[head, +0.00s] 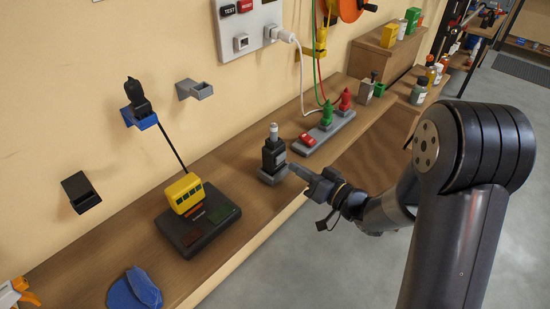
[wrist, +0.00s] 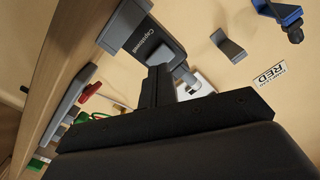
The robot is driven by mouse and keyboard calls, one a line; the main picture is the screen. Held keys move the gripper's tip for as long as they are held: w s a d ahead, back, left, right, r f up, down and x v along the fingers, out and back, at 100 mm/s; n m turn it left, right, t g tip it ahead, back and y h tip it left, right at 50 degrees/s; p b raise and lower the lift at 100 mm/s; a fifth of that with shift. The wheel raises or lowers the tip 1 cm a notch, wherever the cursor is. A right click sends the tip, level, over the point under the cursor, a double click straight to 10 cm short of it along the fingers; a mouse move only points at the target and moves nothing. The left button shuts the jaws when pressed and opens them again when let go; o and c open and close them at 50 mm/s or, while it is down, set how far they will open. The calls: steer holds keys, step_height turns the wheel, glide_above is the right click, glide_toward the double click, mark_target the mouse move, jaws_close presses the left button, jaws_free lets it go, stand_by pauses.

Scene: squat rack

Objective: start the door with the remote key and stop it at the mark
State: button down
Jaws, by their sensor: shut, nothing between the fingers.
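No door, remote key or stop mark can be told for sure in either view. A dark upright device (head: 273,153) with a pale top stands on a grey base on the bench. The wrist view shows a dark and grey lettered body (wrist: 146,42) just ahead of the fingers. My gripper (head: 293,169) is shut and empty, low beside the dark device on its right; I cannot tell whether they touch. Its black fingers also show in the wrist view (wrist: 159,84). A wall panel (head: 254,32) carries a TEST button and a red button.
A yellow bus-like block (head: 184,194) sits on a black base (head: 208,232) to the left. Wall holders (head: 194,90) jut out. A blue cap (head: 134,290) lies at front left.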

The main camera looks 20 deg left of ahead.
steer(key=v, duration=0.4)
steer(key=shift+s+d, duration=0.15)
steer(key=shift+d, duration=0.1)
steer(key=shift+d, duration=0.1)
stand_by(0.3)
